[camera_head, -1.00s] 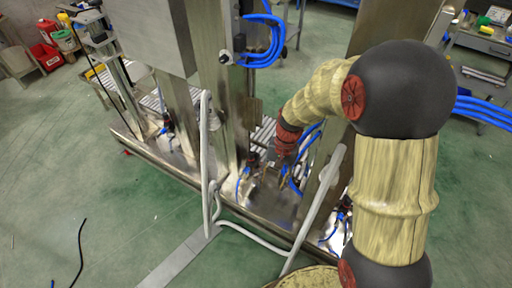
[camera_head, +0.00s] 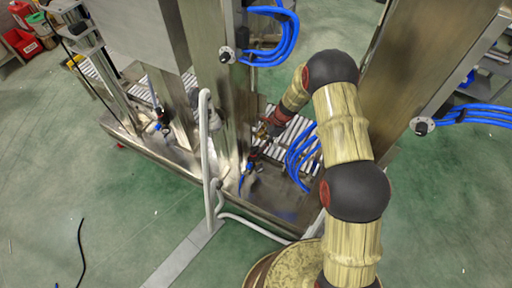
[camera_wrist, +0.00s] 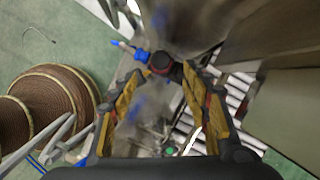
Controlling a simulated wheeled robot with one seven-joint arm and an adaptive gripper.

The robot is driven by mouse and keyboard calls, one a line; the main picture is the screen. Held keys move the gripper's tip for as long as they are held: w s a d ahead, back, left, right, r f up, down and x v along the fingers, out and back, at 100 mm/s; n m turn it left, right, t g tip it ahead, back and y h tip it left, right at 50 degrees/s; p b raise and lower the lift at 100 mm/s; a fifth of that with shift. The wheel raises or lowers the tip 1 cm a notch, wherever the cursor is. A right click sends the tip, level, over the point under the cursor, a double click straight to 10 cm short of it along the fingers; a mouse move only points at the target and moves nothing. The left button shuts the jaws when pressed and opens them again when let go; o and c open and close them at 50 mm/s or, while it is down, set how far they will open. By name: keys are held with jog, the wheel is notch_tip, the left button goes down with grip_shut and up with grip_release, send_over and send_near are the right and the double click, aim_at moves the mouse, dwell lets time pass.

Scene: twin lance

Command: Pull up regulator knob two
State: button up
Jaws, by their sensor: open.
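A regulator knob (camera_wrist: 160,62), dark and round with a reddish band, shows in the wrist view with a blue fitting (camera_wrist: 141,55) on its left. My gripper (camera_wrist: 163,74) is open, its two yellow-and-black fingers on either side of the knob's near edge. I cannot tell whether they touch it. In the head view my gripper (camera_head: 262,133) hangs beside the middle steel post, above a regulator with blue fittings (camera_head: 250,167). That knob is partly hidden there. Another regulator (camera_head: 158,126) stands on the base further left. No label shows which knob is number two.
Steel posts (camera_head: 212,85) and a wide steel column (camera_head: 425,65) flank my arm. A grey bent pipe (camera_head: 207,150) stands in front. Blue hoses (camera_head: 300,155) loop right of the gripper. Rollers (camera_head: 295,128) lie behind. The green floor (camera_head: 120,225) at front left is mostly clear.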

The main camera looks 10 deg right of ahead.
aim_at(255, 150)
jog(key=b+x, duration=0.2)
jog(key=x, duration=0.5)
jog(key=shift+w+f+b, duration=0.15)
jog(key=shift+f+b, duration=0.15)
jog(key=shift+b, duration=0.05)
jog(key=shift+c, duration=0.9)
grip_shut()
jog(key=shift+r, duration=0.1)
